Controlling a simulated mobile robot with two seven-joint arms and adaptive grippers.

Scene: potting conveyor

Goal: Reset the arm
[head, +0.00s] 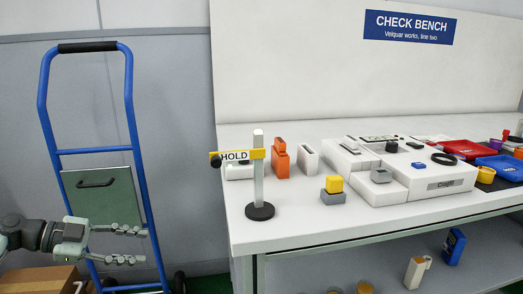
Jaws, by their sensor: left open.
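My left gripper (132,245) comes in from the lower left. Its two fingers are spread apart, one above the other, with nothing between them. It is in front of the blue hand truck (134,120) and to the left of the white bench (300,233), apart from the bench. My right gripper does not show.
On the bench stand a HOLD sign post (259,185), an orange block (280,160), a yellow-topped grey block (333,190), a white device (440,183), and red (466,149) and blue trays (505,167). A cardboard box (40,280) is at lower left. A lower shelf (390,265) holds several items.

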